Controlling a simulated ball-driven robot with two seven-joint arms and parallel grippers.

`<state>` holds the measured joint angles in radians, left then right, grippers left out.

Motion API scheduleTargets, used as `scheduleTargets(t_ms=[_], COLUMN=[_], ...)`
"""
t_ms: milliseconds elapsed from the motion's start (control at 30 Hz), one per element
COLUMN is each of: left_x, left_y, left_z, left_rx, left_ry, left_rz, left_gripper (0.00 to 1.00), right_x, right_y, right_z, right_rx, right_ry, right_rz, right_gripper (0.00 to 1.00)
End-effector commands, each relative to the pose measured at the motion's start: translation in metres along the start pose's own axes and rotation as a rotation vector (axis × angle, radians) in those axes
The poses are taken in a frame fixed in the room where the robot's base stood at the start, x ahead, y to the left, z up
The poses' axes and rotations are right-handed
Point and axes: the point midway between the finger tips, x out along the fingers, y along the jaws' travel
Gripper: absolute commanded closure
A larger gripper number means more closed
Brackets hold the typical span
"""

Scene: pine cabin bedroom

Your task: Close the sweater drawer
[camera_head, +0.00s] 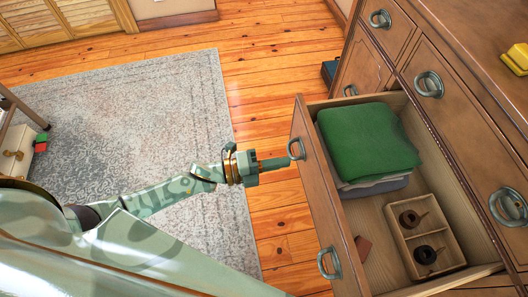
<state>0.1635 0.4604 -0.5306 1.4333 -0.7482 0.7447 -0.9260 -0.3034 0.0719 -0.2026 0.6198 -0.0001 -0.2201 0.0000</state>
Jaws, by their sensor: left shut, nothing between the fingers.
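The sweater drawer (312,189) is pulled well out of the wooden dresser (455,95). A folded green sweater (367,141) lies in it on top of lighter folded cloth (376,186). Two ring handles show on the drawer front, an upper one (297,149) and a lower one (329,263). My left gripper (285,162) is shut and empty, with its tip at or very near the drawer front beside the upper handle. I cannot tell whether it touches. My right gripper is not in view.
A divided wooden box (427,237) with dark round items sits in the drawer. A yellow object (516,58) is on the dresser top. A grey patterned rug (150,110) and bare plank floor lie left of the drawer. A dark blue case (329,72) stands beside the dresser.

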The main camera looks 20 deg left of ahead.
Motion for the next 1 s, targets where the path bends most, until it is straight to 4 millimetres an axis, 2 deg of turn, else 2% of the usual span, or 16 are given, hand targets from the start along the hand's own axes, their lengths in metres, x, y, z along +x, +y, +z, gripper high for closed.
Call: scheduleTargets(t_ms=[33,200,400,1000], left_x=[0.011,0.043,0.064,0.069], left_y=[0.001,0.002,0.001,0.000], left_z=[0.000,0.000,0.000,0.000], left_rx=[0.000,-0.003,-0.002,-0.002], left_ry=[0.000,0.000,-0.001,-0.001], left_rz=[-0.003,-0.001,0.000,0.000], left_gripper=[1.00,1.00,1.00,1.00], right_x=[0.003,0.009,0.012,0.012], right_y=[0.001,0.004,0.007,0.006], right_z=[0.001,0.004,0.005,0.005], right_rx=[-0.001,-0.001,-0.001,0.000], right_ry=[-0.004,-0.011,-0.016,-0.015], right_rz=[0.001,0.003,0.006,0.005], right_gripper=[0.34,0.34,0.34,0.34])
